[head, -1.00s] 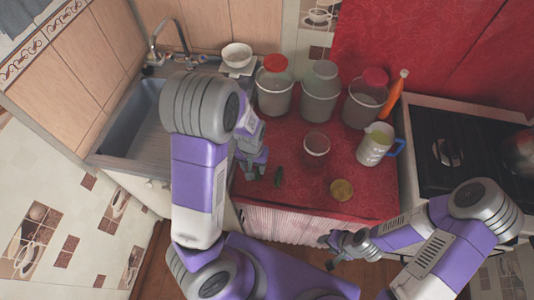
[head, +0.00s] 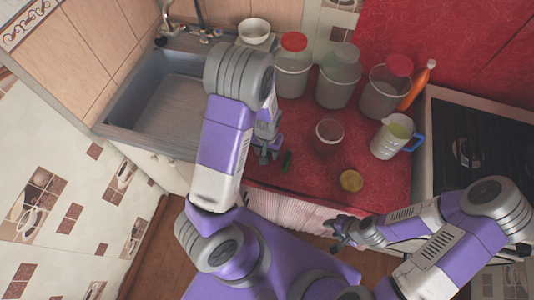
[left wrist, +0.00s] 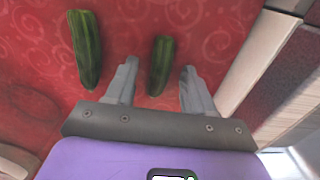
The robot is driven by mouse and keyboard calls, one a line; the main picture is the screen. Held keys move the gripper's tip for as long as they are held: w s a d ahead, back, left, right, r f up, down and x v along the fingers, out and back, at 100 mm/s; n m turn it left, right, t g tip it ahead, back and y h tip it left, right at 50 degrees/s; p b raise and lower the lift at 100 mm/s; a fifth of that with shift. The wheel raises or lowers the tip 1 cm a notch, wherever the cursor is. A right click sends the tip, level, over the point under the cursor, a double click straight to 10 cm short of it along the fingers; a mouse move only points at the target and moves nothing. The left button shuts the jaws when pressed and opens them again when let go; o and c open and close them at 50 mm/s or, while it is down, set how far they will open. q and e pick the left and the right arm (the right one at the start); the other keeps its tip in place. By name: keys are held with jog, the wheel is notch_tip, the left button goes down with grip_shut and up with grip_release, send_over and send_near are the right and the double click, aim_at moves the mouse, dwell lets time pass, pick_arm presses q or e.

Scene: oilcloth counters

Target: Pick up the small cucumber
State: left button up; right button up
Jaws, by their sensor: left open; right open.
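The small cucumber (left wrist: 160,66) lies on the red counter, between the two open fingers of my left gripper (left wrist: 160,88) in the left wrist view. The fingers stand apart from its sides; their height above it is hard to judge. A longer cucumber (left wrist: 86,50) lies to the left, outside the fingers. In the head view my left gripper (head: 265,154) is over the counter's left part, beside one dark green cucumber (head: 287,160); which of the two this is I cannot tell. My right gripper (head: 342,236) is open and empty in front of the counter edge.
A red-brown cup (head: 328,136), a yellowish round item (head: 351,181) and a glass jug (head: 393,137) stand to the right on the counter. Several jars (head: 339,75) line the back. A sink (head: 160,110) is at left, a stove (head: 478,140) at right.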

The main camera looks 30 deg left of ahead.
pick_arm(q)
jog(key=shift+c, duration=0.4)
grip_shut()
jog(key=shift+r, duration=0.1)
